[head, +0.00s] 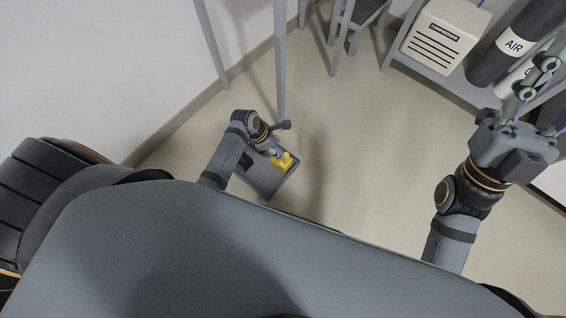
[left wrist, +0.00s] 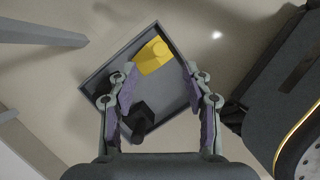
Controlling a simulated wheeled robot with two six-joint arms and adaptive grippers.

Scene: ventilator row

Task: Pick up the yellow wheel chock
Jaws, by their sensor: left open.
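The yellow wheel chock (head: 285,161) lies in a shallow grey tray (head: 266,184) on the floor. In the left wrist view the chock (left wrist: 153,57) is near the tray's far corner, just beyond the fingertips and roughly between their lines. My left gripper (left wrist: 158,76) is open and empty above the tray (left wrist: 97,82), pointing down. In the head view my left gripper (head: 275,151) partly covers the tray. My right gripper (head: 548,88) is raised at the right, its fingers apart and nothing visible between them.
A black object (left wrist: 143,118) lies in the tray nearer my left wrist. Thin grey legs (head: 280,60) stand close behind the tray. A shelf (head: 445,78) at the upper right holds a compressor (head: 440,37) and an AIR cylinder (head: 514,45). The middle floor is clear.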

